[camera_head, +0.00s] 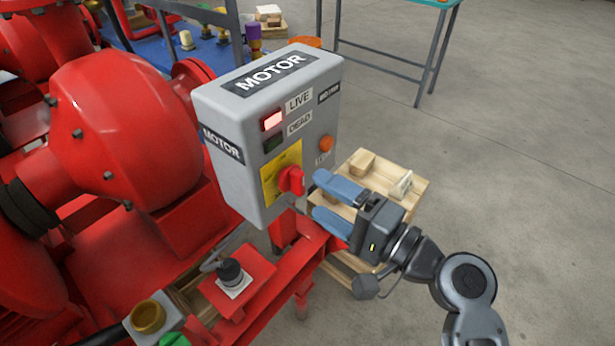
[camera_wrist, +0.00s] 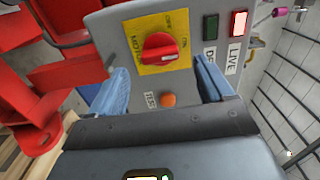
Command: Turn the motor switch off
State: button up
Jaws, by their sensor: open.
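The motor box (camera_head: 262,140) is a grey cabinet with MOTOR labels in the head view. Its red rotary switch (camera_head: 291,180) sits on a yellow plate (camera_head: 278,172), and the switch also shows in the wrist view (camera_wrist: 159,47). The lamp by LIVE (camera_head: 273,120) is lit pale red; the lamp by DEAD (camera_head: 273,143) is dark green. My gripper (camera_head: 326,196) has blue fingers, open and empty, just in front of the switch. In the wrist view the fingers stand either side, below the switch, and I see no contact.
An orange button (camera_head: 326,143) marked TEST is on the same face. A red pump (camera_head: 125,130) stands left of the box. A black knob (camera_head: 231,272) is on the red frame below. A wooden pallet (camera_head: 405,185) with blocks lies behind my gripper. Floor at right is clear.

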aim_at(303, 187)
jog(key=shift+p+x, duration=0.4)
jog(key=shift+x, duration=2.65)
jog(key=c, duration=1)
